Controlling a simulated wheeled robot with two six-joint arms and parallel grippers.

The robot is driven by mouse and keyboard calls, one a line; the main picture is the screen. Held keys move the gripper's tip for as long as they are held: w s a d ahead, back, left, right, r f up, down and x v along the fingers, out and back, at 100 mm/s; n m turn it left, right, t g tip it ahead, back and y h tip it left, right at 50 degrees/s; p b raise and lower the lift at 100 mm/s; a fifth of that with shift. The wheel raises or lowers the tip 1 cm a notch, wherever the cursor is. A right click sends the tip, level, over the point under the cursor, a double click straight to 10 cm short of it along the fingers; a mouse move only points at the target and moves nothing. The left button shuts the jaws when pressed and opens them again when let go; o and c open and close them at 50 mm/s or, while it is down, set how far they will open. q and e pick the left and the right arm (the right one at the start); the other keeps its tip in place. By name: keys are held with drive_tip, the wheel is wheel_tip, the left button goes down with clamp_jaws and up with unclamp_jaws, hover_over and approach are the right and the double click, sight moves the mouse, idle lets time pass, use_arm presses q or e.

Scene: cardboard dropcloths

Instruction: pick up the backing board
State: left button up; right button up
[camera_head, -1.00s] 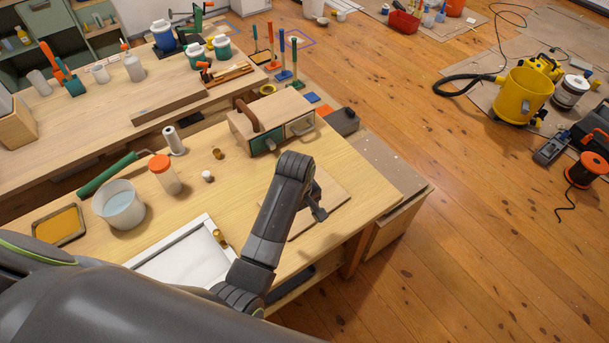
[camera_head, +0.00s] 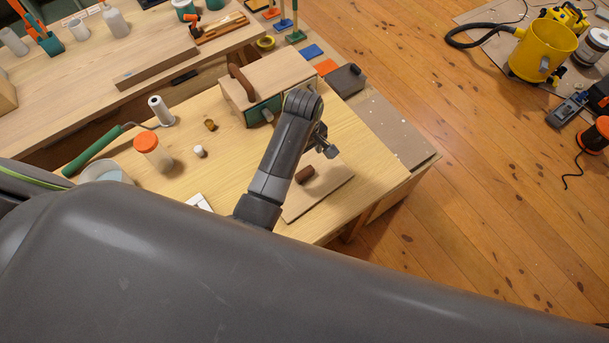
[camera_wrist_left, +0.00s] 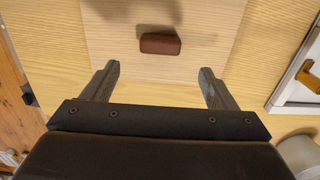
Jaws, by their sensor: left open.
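The backing board (camera_head: 326,190) is a thin pale wooden board lying flat on the near wooden bench, close to its right edge. A small dark brown block (camera_head: 305,174) sits on it, perhaps as its handle. In the left wrist view the board (camera_wrist_left: 208,28) fills the upper middle, with the brown block (camera_wrist_left: 160,44) just beyond the fingertips and roughly centred between them. My left gripper (camera_head: 326,146) is over the board, partly hidden by its own arm. In the left wrist view its fingers (camera_wrist_left: 159,69) are wide apart and empty. My right gripper is out of view.
A wooden box (camera_head: 262,82) with a brown handle stands behind the board. An orange-lidded jar (camera_head: 153,154), a white roll (camera_head: 161,111) and a green-handled roller (camera_head: 92,151) lie to the left. A white frame (camera_wrist_left: 298,75) is right of the board in the wrist view.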

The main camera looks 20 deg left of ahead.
sight(305, 171)
use_arm(q)
wheel_tip(305, 171, down, 2)
drive_tip(key=shift+f, duration=0.15)
drive_tip(key=shift+s+f, duration=0.1)
drive_tip(key=shift+f, duration=0.2)
drive_tip(key=shift+d+f, duration=0.1)
drive_tip(key=shift+f, duration=0.2)
wheel_tip(305, 171, down, 4)
drive_tip(key=shift+s+d+r+p, duration=0.1)
drive_tip(key=shift+r+p, duration=0.1)
drive_tip(key=shift+p, duration=0.6)
drive_tip(key=shift+f, duration=0.65)
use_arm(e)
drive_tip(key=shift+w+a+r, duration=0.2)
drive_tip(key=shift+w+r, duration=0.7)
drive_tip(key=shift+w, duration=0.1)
use_arm(q)
drive_tip(key=c, duration=1.1)
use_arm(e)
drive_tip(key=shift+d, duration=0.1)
